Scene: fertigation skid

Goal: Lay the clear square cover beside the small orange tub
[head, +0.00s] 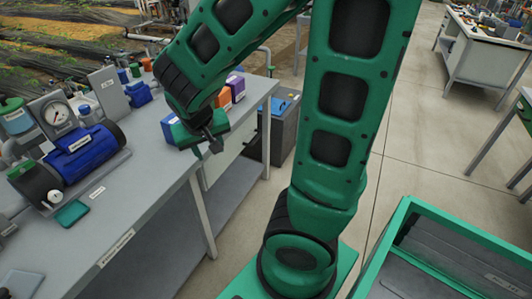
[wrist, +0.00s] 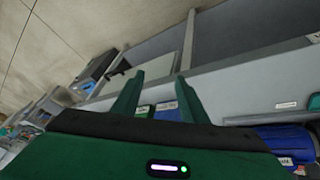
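My gripper (head: 212,142) hangs beside the front edge of the grey bench. In the wrist view its two green fingers (wrist: 157,88) are spread apart, with nothing held between them. A small orange round tub (head: 147,64) stands toward the back of the bench. An orange box (head: 224,97) also stands near the right end, beside a purple one. A pale, flat square piece (head: 20,283) lies at the bench's near left, cut by the picture edge; it may be the clear cover, but I cannot tell for sure.
A blue pump (head: 85,150) with a gauge (head: 56,114) fills the left of the bench (head: 150,170). A teal pad (head: 72,213) lies before it. A blue box (head: 170,128) stands near my gripper. A dark bin (head: 282,130) is on the floor; a green-rimmed tray (head: 405,215) is at lower right.

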